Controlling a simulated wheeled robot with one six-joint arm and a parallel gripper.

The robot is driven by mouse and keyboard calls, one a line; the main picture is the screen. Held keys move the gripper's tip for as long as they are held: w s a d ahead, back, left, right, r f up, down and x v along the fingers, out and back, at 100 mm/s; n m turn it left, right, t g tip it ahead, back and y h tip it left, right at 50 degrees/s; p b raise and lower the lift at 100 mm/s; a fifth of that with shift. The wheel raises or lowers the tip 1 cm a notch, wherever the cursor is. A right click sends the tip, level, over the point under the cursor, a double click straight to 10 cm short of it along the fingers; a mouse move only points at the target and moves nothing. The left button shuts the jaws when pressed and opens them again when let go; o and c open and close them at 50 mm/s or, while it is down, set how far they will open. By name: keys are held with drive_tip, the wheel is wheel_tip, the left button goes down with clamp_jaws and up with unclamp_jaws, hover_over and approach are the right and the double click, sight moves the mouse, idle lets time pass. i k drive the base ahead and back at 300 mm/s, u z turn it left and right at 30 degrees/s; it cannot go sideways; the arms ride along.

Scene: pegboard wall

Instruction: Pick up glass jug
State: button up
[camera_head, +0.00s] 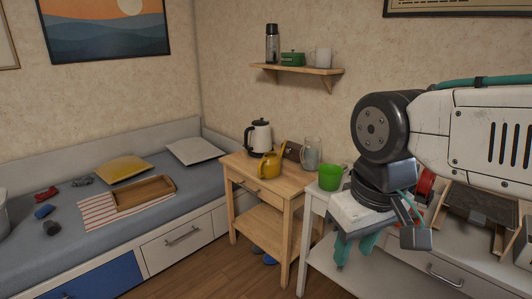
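The glass jug (311,153) is clear and see-through. It stands upright near the right back corner of the wooden side table, with a dark brown object on its left and a green cup in front of it to the right. The green cup covers none or little of it. My gripper (355,255), with teal fingers, hangs to the right of and nearer than the jug, in front of the white cabinet, apart from the jug. The fingers point down with a gap between them, and nothing shows between them.
The wooden side table (237,162) also holds a white kettle (258,136), a yellow watering can (269,164) and the dark brown object (292,150). A wall shelf (300,70) hangs above. A daybed (75,232) is left.

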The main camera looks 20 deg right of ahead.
sight(310, 155)
drive_tip(key=u, duration=0.55)
drive_tip(key=i, duration=2.25)
drive_tip(key=z, duration=1.25)
drive_tip(key=i, duration=0.75)
drive_tip(key=z, duration=0.75)
